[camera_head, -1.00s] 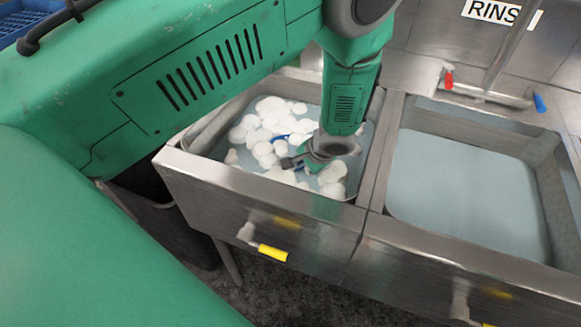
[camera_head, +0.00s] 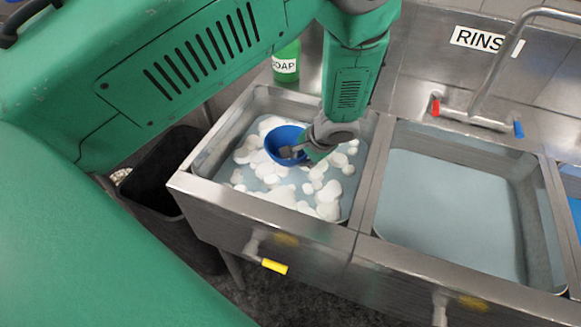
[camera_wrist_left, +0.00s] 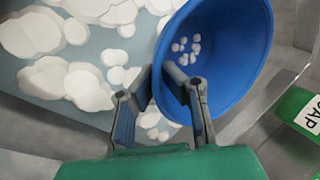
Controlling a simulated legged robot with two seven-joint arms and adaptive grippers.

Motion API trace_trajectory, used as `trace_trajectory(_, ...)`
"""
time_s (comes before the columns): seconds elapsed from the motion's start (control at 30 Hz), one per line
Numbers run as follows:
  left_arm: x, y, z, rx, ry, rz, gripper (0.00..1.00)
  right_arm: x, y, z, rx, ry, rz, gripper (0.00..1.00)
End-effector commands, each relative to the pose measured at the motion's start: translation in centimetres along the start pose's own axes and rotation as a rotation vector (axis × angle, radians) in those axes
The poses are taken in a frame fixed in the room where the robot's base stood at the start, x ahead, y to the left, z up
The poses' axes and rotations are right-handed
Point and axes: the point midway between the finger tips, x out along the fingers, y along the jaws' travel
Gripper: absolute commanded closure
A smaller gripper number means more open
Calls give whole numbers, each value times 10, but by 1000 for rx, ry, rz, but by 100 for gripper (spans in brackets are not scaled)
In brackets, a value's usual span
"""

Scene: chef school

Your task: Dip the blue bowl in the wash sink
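The blue bowl (camera_head: 284,143) is tilted above the foamy water of the wash sink (camera_head: 232,205), with its open side partly toward the head camera. My left gripper (camera_head: 296,152) reaches down over the sink and is shut on the bowl's wall. In the left wrist view the bowl (camera_wrist_left: 225,50) has its wall between the two fingers (camera_wrist_left: 165,95), and some small white foam bits show inside it. White suds (camera_head: 325,195) float on the water around and below the bowl. My right gripper is not in view.
The rinse sink (camera_head: 450,210) with plain water is right of the wash sink, past a metal divider. A faucet (camera_head: 490,75) stands behind it. A green soap bottle (camera_head: 286,64) stands at the wash sink's back edge. A dark bin (camera_head: 160,180) is at the left.

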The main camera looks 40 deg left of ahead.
Motion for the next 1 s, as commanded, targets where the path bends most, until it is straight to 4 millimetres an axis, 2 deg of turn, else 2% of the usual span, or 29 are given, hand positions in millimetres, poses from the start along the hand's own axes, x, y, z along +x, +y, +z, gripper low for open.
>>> trace_trajectory(0.03,-10,-5,0,0,0,-1,100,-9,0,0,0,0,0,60)
trace_trajectory(0.7,-80,-38,0,1,1,0,100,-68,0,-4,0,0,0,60)
trace_trajectory(1.0,-84,-40,0,2,0,0,100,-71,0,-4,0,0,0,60)
